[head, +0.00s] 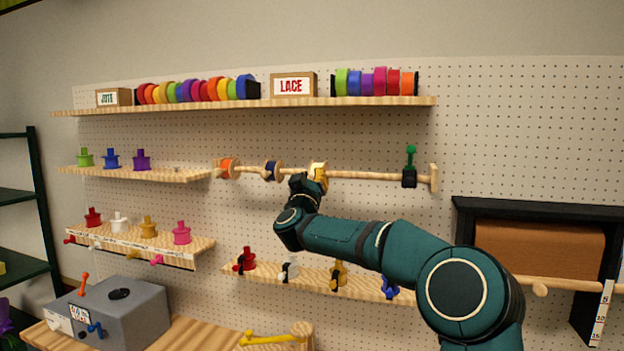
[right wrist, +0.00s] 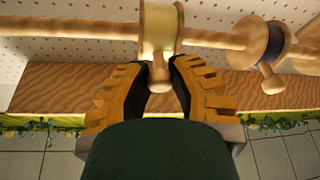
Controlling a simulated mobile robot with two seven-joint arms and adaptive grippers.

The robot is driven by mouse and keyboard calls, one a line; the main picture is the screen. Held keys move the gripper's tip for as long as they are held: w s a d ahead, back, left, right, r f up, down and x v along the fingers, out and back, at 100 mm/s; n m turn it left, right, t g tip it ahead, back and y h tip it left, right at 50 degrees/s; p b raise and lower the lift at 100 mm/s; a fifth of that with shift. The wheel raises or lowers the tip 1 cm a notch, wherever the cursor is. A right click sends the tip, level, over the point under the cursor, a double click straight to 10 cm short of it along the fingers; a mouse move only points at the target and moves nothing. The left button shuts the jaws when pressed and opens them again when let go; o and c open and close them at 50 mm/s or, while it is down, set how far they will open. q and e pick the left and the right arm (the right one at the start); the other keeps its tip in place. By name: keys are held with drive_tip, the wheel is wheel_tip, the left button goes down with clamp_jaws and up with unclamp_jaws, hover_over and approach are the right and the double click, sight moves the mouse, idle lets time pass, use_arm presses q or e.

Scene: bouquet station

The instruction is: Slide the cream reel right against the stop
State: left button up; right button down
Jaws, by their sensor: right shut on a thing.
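The cream reel (head: 318,167) sits on the wooden rod (head: 365,175), near the rod's middle. It also shows at the top of the right wrist view (right wrist: 160,32), with a short wooden peg (right wrist: 160,78) sticking out from it. My right gripper (head: 311,183) is at the reel, its yellow fingers shut on that peg; they partly hide the reel in the head view. The stop (head: 409,178), a dark block with a green knob, is on the rod well to the right, apart from the reel. My left gripper is not in view.
A navy reel (head: 273,170) and an orange reel (head: 229,169) sit on the rod to the left. The rod between the cream reel and the stop is clear. Above is a shelf (head: 350,102) with ribbon rolls; below is another shelf (head: 318,277) with coloured spools.

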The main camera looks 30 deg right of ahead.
drive_tip(key=s+d+b, duration=0.5)
drive_tip(key=s+d, duration=0.4)
drive_tip(key=s, duration=0.2)
drive_tip(key=shift+s+d, duration=0.15)
drive_tip(key=shift+d, duration=0.1)
drive_tip(key=shift+r, duration=0.15)
drive_tip(key=c, duration=0.8)
unclamp_jaws()
drive_tip(key=v, duration=1.2)
drive_tip(key=shift+f, duration=0.2)
